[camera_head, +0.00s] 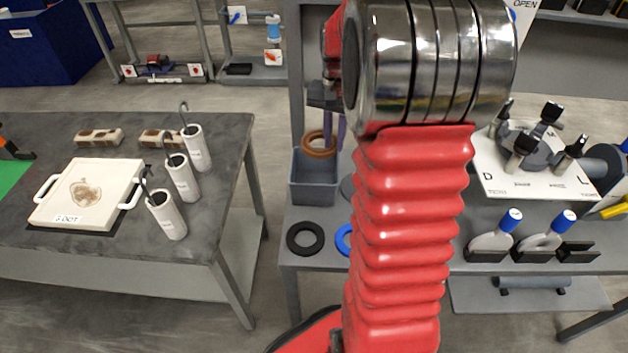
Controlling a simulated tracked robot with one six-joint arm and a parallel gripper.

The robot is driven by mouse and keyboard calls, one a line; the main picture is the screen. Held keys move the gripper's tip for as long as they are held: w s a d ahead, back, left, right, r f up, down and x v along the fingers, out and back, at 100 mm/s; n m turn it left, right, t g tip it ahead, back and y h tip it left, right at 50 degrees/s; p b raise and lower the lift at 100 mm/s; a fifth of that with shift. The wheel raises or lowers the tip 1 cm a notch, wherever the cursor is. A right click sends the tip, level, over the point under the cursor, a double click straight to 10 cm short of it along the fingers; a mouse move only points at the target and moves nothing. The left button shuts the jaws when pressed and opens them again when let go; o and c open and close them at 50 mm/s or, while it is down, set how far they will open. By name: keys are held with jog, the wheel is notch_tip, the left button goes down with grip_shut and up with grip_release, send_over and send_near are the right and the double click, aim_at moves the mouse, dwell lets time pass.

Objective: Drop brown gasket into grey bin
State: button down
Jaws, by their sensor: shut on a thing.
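The brown gasket (318,146) is a ring that shows just above the grey bin, at the bin's back part. The grey bin (313,193) is an open box on the grey bench, left of my red arm. My gripper (335,136) is partly hidden behind my arm; its narrow purplish fingers point down at the gasket's right side. It is shut on the gasket. How far the gasket hangs above or inside the bin's rim is hard to tell.
A black ring (305,238) and a partly hidden blue ring (344,240) lie in front of the bin. A white board with dark knobs (535,160) and blue-handled tools (511,220) stand at right. A separate table (215,225) with white cylinders is at left.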

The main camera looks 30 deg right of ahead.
jog(key=shift+f, duration=0.1)
dwell(0.3)
jog(key=shift+f, duration=2.9)
jog(key=c, duration=1.6)
grip_release()
jog(key=shift+r, duration=0.1)
notch_tip(320, 180, up, 14)
jog(key=shift+f, duration=0.2)
